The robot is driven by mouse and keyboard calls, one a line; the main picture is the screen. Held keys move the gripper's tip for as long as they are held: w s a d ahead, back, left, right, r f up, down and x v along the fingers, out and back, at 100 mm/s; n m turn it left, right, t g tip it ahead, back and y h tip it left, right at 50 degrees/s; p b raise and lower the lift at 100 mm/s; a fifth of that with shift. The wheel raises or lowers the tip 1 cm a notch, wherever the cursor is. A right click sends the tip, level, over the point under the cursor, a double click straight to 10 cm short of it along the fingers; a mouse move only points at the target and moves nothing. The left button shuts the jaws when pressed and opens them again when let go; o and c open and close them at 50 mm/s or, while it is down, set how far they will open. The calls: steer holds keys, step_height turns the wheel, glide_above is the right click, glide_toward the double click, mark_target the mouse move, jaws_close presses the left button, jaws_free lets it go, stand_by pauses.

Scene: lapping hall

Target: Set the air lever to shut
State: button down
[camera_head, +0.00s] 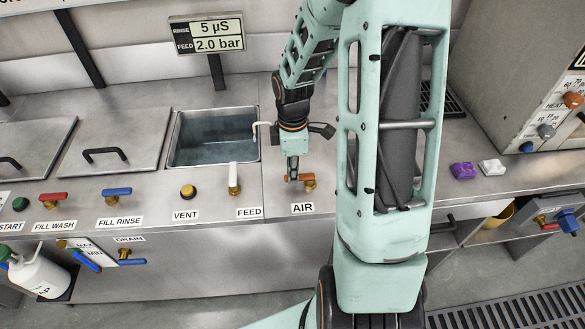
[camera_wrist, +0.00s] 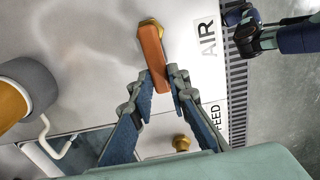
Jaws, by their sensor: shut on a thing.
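The air lever (camera_head: 304,177) is an orange handle on a brass valve, just above the AIR label (camera_head: 303,208) on the steel bench. In the head view it points left from its brass pivot, roughly along the bench front. My gripper (camera_head: 292,178) reaches down over its free end and hides part of it. In the wrist view the orange air lever (camera_wrist: 152,52) runs from the brass nut to between my fingertips. My gripper (camera_wrist: 163,86) is shut on that free end, with one finger on each side.
Red (camera_head: 53,197) and blue (camera_head: 117,192) levers are farther left. Purple (camera_head: 462,170) and white (camera_head: 492,167) blocks lie right, before the heater cabinet (camera_head: 505,90).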

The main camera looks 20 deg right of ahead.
stand_by(0.4)
steer(key=c, duration=1.8)
jaws_free()
steer(key=shift+c, duration=0.2)
step_height(320, 180, up, 12)
